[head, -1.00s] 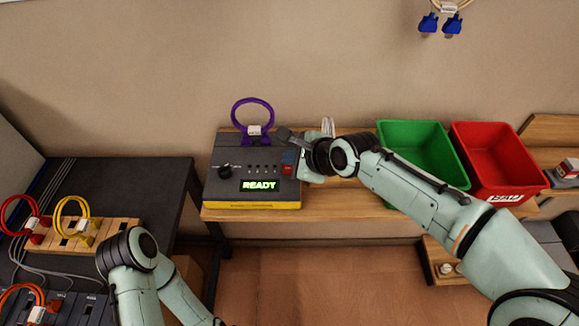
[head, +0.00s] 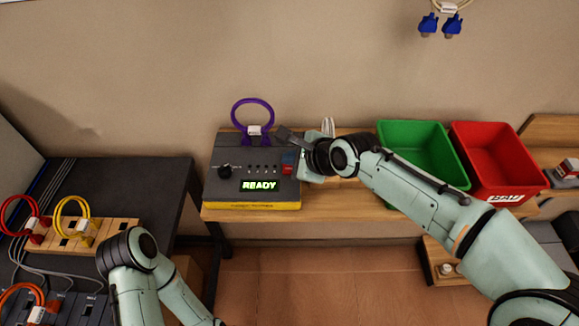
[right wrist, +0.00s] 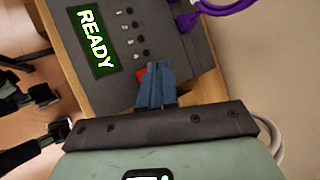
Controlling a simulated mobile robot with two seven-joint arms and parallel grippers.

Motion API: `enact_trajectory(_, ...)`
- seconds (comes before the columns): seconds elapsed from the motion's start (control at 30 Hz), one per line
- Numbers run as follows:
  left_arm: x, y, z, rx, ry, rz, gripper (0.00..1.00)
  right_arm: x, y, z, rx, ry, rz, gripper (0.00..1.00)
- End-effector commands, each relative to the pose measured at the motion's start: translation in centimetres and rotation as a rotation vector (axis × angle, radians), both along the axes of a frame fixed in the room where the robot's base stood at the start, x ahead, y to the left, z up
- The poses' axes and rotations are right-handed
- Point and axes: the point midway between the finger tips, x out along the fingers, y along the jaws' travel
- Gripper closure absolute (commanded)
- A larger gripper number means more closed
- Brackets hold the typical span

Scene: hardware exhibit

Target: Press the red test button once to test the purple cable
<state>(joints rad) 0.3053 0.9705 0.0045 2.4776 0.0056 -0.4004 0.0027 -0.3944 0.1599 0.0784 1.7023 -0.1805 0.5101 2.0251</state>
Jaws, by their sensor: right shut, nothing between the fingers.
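The grey tester box (head: 228,185) stands on the wooden shelf, its green display (head: 259,186) reading READY. The purple cable (head: 252,101) stands in a loop at the back of the tester, with a white tag; part of it shows in the right wrist view (right wrist: 228,6). The red test button (head: 287,169) is at the tester's right side; in the right wrist view only a red edge (right wrist: 141,73) shows beside my fingertips. My right gripper (right wrist: 154,72) is shut and empty, its tips over or beside the button; contact cannot be told.
A green bin (head: 416,180) and a red bin (head: 500,190) stand right of the tester, behind my right arm. A wooden rack (head: 62,244) with red and yellow cables is at the left. Blue connectors (head: 440,24) hang on the wall.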

Motion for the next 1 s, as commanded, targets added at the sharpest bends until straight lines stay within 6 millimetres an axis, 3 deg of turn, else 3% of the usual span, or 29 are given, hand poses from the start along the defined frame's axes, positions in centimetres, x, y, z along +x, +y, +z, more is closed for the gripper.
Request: enact_trajectory(1.0,-0.06,0.00,-0.34,0.000,0.001,0.000,0.57,0.00,0.00,-0.87,0.000,0.000,0.000,1.00)
